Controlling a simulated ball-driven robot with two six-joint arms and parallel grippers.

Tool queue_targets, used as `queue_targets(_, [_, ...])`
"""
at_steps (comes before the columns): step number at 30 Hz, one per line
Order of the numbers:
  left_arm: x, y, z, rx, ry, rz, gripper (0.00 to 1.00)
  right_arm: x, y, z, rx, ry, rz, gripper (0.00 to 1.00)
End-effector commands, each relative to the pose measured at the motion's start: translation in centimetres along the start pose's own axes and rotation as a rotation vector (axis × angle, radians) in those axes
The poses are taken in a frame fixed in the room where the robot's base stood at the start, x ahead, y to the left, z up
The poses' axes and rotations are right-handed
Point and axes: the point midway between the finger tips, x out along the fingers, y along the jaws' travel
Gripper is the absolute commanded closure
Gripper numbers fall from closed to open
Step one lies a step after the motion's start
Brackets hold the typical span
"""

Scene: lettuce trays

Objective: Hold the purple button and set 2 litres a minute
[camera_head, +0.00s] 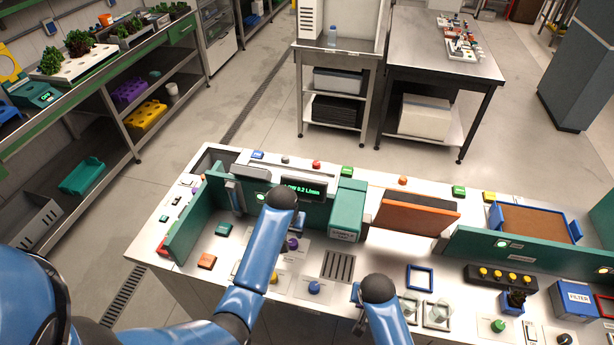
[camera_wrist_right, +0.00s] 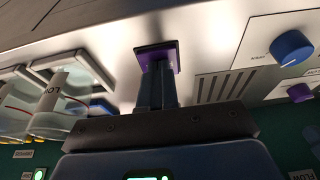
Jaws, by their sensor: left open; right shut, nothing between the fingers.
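The green display (camera_head: 303,188) on the teal back panel reads 0.2 L/min. My left gripper (camera_head: 298,222) is open, pointing down just in front of the display and mostly hidden by its wrist. A small purple control (camera_head: 293,244) stands just below it; I cannot tell if they touch. In the right wrist view a purple square button (camera_wrist_right: 174,56) with a dark edge lies at the tips of my right gripper (camera_wrist_right: 157,66). That gripper is shut with nothing between its fingers and appears against the button. In the head view my right arm hides both.
A blue knob (camera_head: 314,287) and a slotted drain (camera_head: 338,265) lie between my arms. Glass jars (camera_head: 437,312) and a blue frame (camera_head: 420,277) are right of my right arm. A teal box (camera_head: 347,208) and an orange-brown board (camera_head: 415,219) stand behind.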

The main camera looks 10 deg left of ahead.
Motion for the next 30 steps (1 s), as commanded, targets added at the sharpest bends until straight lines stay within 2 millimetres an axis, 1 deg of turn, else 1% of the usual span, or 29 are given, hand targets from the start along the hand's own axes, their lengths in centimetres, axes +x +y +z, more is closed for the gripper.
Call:
queue_targets(1, [0.04, 0.0, 0.01, 0.0, 0.0, 0.0, 0.57, 0.22, 0.07, 0.33, -0.001, -0.008, 0.002, 1.0])
queue_targets(29, [0.05, 0.0, 0.01, 0.0, 0.0, 0.0, 0.57, 0.26, 0.09, 0.41, -0.001, -0.01, 0.003, 1.0])
queue_targets(30, [0.05, 0.01, 0.01, 0.0, 0.0, 0.0, 0.53, 0.26, 0.09, 0.41, -0.001, -0.01, 0.003, 1.0])
